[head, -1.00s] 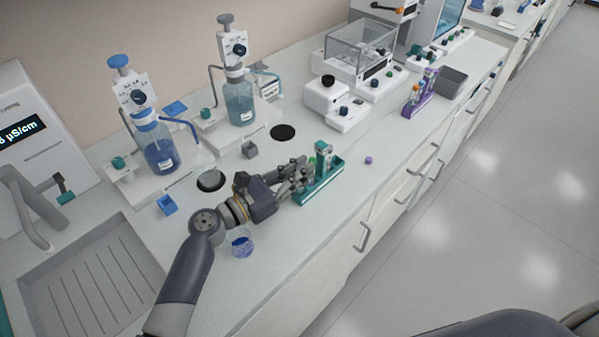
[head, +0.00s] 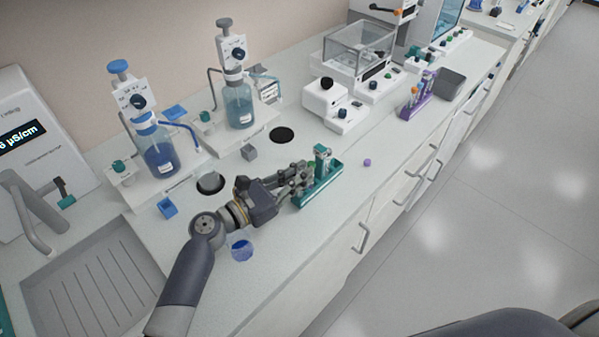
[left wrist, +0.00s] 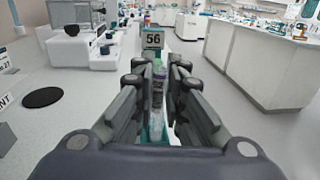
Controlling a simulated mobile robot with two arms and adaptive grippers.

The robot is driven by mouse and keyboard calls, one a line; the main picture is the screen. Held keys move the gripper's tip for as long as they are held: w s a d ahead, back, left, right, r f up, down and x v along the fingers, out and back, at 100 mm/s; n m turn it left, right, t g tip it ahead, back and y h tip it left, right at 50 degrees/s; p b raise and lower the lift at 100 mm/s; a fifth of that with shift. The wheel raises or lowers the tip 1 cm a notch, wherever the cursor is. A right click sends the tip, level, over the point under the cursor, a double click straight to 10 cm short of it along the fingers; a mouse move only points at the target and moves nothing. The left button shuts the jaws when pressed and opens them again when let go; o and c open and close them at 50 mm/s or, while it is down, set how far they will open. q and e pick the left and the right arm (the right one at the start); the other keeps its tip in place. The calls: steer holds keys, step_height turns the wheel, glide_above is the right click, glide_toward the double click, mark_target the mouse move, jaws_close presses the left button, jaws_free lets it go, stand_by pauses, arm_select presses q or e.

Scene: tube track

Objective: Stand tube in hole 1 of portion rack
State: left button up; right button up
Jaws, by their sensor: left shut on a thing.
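The teal portion rack (head: 322,188) stands near the front edge of the bench, with an upright post (head: 322,158) at its far end. In the left wrist view a plate marked 56 (left wrist: 153,38) rises beyond my fingers. My left gripper (head: 305,175) is at the rack's near left side. In the left wrist view the gripper (left wrist: 158,88) is shut on a clear tube (left wrist: 157,100) with a green top. The tube is about upright, in front of the teal rack (left wrist: 153,134). Its lower end and the hole under it cannot be made out. My right gripper is not in view.
A purple rack (head: 416,106) with tubes stands farther right. A small purple cap (head: 367,162) lies beside the teal rack. Dispenser bottles (head: 160,158) stand at the back left. Bench is clear around the cap.

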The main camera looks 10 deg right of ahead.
arm_select(q)
steer(key=shift+s+f, duration=0.1)
steer(key=shift+f, duration=0.15)
steer(key=shift+w+r+p, duration=0.25)
steer(key=shift+r+p, duration=0.65)
steer(key=shift+r, duration=0.1)
steer(key=shift+f, duration=0.45)
stand_by(0.5)
steer(key=shift+f+b, duration=0.35)
steer(key=shift+b, duration=0.2)
steer(key=shift+s+f, duration=0.15)
steer(key=shift+f, duration=0.05)
